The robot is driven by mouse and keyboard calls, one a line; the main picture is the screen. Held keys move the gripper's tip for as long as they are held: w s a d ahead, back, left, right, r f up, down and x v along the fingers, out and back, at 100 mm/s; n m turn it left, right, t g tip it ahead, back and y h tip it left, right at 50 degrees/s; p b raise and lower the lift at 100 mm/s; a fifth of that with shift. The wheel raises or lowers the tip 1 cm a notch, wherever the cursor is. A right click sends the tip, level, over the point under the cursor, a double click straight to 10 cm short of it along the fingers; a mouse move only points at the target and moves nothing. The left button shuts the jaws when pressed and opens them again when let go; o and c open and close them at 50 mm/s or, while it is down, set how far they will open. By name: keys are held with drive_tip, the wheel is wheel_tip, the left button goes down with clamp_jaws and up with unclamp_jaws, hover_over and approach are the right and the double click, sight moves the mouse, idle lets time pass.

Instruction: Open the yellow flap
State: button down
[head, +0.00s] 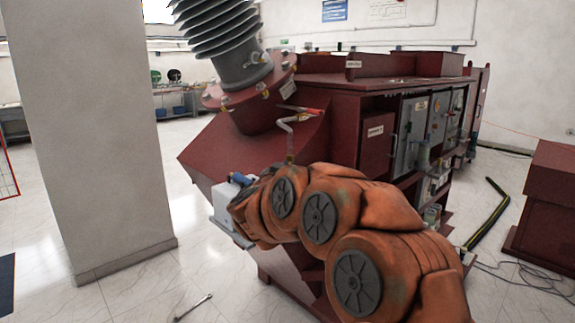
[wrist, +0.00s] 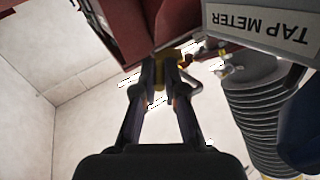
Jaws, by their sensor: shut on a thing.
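In the wrist view, a small yellow piece (wrist: 162,54), which looks like the yellow flap, sits at the tips of my gripper (wrist: 168,68). The two dark fingers lean in towards each other and are shut on it. The fingers cover part of it, so its hinge and how far it is open cannot be told. In the head view my orange arm reaches to the dark red transformer (head: 335,115) and hides the gripper and the flap.
A grey box marked TAP METER (wrist: 262,22) is close beside the fingers in the wrist view. A ribbed grey bushing (head: 222,38) rises above the transformer. A pale pillar (head: 95,130) stands at left. A wrench (head: 194,307) lies on the open tiled floor.

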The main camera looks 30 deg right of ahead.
idle(0.3)
drive_tip(key=c, duration=1.2)
unclamp_jaws()
drive_tip(key=shift+c, duration=0.2)
drive_tip(key=v, duration=1.2)
drive_tip(key=shift+w, duration=0.1)
